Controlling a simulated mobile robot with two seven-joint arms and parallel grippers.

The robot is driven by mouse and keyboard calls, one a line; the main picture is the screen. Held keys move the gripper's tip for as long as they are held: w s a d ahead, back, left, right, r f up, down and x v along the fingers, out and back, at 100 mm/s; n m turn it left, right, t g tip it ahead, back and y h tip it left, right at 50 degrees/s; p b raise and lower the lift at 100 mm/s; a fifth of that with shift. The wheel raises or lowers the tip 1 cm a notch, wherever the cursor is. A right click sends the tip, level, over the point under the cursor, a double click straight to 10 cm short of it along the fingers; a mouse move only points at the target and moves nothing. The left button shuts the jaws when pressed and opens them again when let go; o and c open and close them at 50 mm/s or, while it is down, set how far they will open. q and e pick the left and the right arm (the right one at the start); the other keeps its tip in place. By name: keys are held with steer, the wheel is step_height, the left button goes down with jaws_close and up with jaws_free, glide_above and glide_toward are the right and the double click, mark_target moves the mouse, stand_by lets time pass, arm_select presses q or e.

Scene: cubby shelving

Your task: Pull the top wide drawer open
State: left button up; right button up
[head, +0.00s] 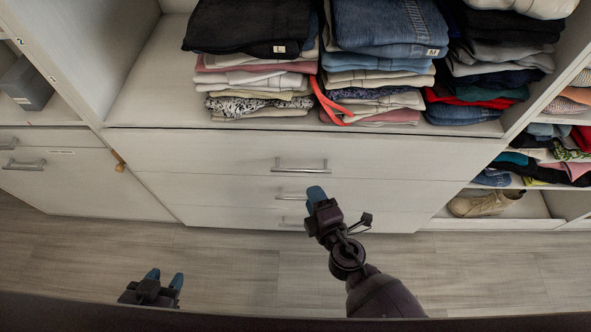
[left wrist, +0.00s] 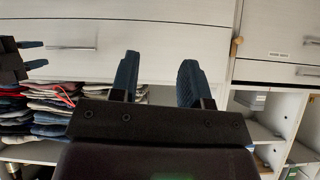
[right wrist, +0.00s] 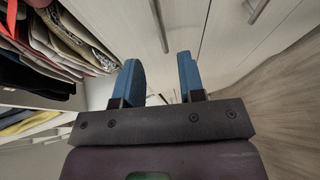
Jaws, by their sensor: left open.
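The top wide drawer (head: 220,155) is a pale wood-grain front below the clothes shelf, and it looks shut. Its metal bar handle (head: 300,168) is uncovered in the head view. It also shows in the right wrist view (right wrist: 159,26) and the left wrist view (left wrist: 72,48). My right gripper (head: 316,193) is just below and right of that handle in the head view, overlapping the second drawer's handle. Its blue fingers stand apart with nothing between them in the right wrist view (right wrist: 160,78). My left gripper (head: 165,279) is open and empty, low over the floor at left.
Two more wide drawers (head: 220,190) lie below, with similar handles. Folded clothes (head: 375,60) fill the shelf above. A narrower cabinet front (head: 80,180) with a small wooden knob (head: 119,166) is at left. A shoe (head: 480,204) sits in a right cubby. The floor (head: 230,265) in front is clear.

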mark_target(299, 170)
steer(key=b+x, duration=0.1)
steer(key=x, duration=0.9)
steer(key=shift+w+a, duration=0.1)
steer(key=shift+w, duration=0.1)
jaws_close()
